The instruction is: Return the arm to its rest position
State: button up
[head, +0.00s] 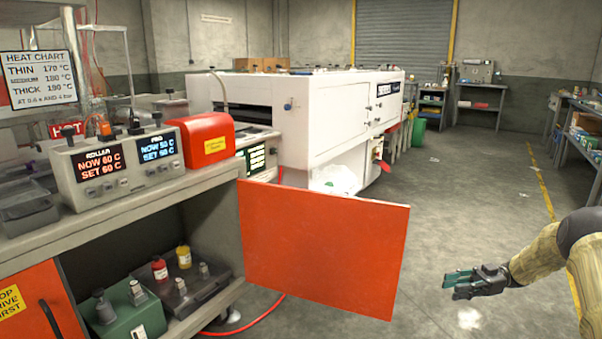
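My gripper (454,285) is at the lower right of the head view, over the bare concrete floor. It is dark with teal on the fingers and points left. The fingers are small and seen from the side, so I cannot tell whether they are open or shut. No separate object is clearly visible in it. My arm (540,258), in a tan covering with a dark joint, reaches in from the right edge. The rest of the arm is outside the picture.
An orange cabinet door (325,245) stands open left of my gripper, with a gap between. Its bench (205,178) carries control boxes and a red unit (205,140). A large white machine (330,120) stands behind. Shelving (580,140) lines the right. The middle floor is clear.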

jog(key=w+a+f+m+t+h, duration=0.1)
jog(key=a+f+m+t+h, duration=0.1)
jog(key=a+f+m+t, duration=0.65)
jog(key=w+a+f+m+t+h, duration=0.15)
jog(key=a+f+m+t, duration=0.45)
jog(key=a, duration=0.6)
jog(key=s+a+f+m+g+h, duration=0.2)
jog(key=s+f+h, duration=0.3)
jog(key=s+f, duration=0.4)
jog(key=s+a+f+m+g+h, duration=0.2)
jog(key=s+f+h, duration=0.3)
jog(key=s+f, duration=0.5)
jog(key=s+d+r+m+g+h, duration=0.15)
jog(key=s+g, duration=0.25)
jog(key=s, duration=1.1)
jog(key=s+d+g+h, duration=0.1)
jog(key=s+g+h, duration=0.2)
jog(key=s, duration=1.2)
notch_tip(320, 180, up, 24)
jog(key=s+p, duration=0.1)
jog(key=p, duration=2.2)
jog(key=shift+r+p, duration=0.15)
jog(key=shift+p, duration=0.2)
